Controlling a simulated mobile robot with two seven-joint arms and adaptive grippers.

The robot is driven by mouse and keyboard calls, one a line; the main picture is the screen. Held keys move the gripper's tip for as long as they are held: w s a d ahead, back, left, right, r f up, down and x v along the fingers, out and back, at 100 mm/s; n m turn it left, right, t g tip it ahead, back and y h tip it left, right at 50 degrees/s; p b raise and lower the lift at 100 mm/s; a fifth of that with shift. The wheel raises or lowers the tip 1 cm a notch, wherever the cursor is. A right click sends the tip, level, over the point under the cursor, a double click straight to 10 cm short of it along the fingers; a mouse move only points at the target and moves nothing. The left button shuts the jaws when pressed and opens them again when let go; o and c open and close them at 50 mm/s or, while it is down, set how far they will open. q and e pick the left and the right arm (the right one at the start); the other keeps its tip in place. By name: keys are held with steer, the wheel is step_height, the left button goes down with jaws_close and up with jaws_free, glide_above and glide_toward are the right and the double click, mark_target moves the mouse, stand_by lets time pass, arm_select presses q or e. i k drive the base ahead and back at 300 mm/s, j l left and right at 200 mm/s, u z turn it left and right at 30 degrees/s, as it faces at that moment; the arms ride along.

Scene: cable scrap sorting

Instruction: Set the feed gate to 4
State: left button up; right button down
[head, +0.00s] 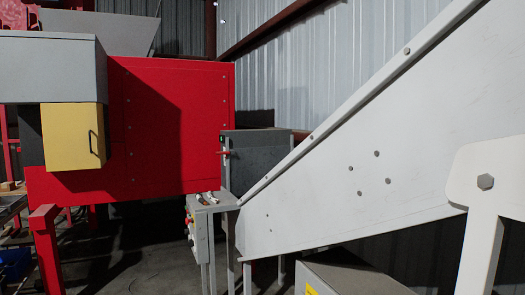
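I cannot make out a feed gate or any number scale in this view. A grey control box (200,233) on a post stands near the middle, with small coloured buttons on its left face. Small pale items (207,198) lie on its top, too small to tell. A grey cabinet (257,157) behind it has a small red handle (223,152) on its left edge. A large red machine housing (175,130) stands at the left, with a yellow door (73,137) that has a dark handle. Neither of my grippers shows.
A pale inclined conveyor side (355,160) fills the right, with a bolted support leg (485,215) in front. A grey box (345,278) stands low under it. A red post (47,250) stands at the left. Dark floor (150,270) lies open between the post and control box.

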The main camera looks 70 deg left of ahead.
mark_target(248, 166)
steer(key=u, duration=2.3)
steer(key=i+j+z, duration=0.2)
steer(key=i+j, duration=0.35)
steer(key=i, duration=0.25)
steer(key=i+j+z, duration=0.15)
steer(key=i+j, duration=0.5)
steer(key=i, duration=0.15)
